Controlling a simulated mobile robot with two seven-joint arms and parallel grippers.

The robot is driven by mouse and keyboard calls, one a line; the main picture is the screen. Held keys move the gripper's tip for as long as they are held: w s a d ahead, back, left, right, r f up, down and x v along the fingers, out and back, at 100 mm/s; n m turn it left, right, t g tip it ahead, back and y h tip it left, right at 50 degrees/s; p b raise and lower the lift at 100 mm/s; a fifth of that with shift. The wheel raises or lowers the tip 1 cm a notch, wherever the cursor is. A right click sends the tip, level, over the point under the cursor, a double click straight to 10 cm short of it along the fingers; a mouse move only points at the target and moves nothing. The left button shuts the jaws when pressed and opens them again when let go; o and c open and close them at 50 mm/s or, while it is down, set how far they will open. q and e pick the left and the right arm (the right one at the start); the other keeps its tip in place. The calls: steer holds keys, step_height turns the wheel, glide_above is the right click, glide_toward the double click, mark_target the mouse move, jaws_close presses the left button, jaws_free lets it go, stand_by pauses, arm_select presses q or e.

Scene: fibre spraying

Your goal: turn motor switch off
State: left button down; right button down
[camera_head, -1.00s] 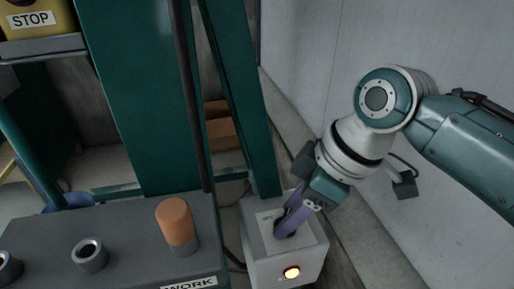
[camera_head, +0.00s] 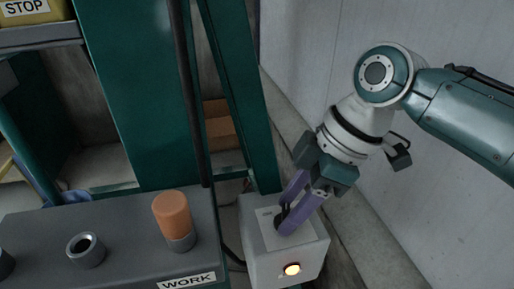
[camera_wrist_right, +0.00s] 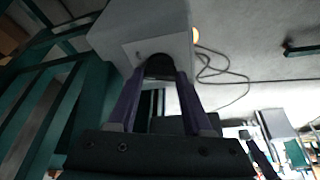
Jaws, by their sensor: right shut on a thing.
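The motor switch is a dark knob (camera_wrist_right: 159,68) on the plate of a light grey box (camera_head: 262,262), which stands low in front of the green frame. An orange lamp (camera_head: 292,269) glows on the box's front. My right gripper (camera_head: 283,224) reaches down to the box from the right, its purple fingers on either side of the knob and shut on it. In the right wrist view the fingers (camera_wrist_right: 157,82) flank the knob, which is partly hidden. The knob's exact angle is hard to tell. My left gripper is not in view.
A dark work bench (camera_head: 120,235) with a WORK label, an orange cylinder (camera_head: 172,214) in a holder and an empty ring holder (camera_head: 85,249) is left of the box. A green post (camera_head: 247,120) rises behind the box. A grey wall (camera_head: 320,60) is at the right.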

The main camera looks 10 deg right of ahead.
steer(key=n+b, duration=0.1)
steer(key=n, duration=0.1)
steer(key=n+g+b, duration=0.1)
steer(key=shift+w+f+n+g+b, duration=0.2)
steer(key=shift+n+g+b, duration=0.1)
steer(key=shift+n+b, duration=0.1)
steer(key=n+g+b, duration=0.1)
steer(key=n+b, duration=0.4)
steer(key=shift+w+g, duration=0.1)
steer(key=shift+g, duration=0.3)
steer(key=shift+a+r+n+g+h+b, duration=0.15)
steer(key=shift+n+g+h+b, duration=0.25)
steer(key=shift+n+b, duration=0.7)
steer(key=shift+c, duration=1.6)
jaws_free()
steer(key=shift+r, duration=0.15)
steer(key=v, duration=0.9)
steer(key=shift+r, duration=0.35)
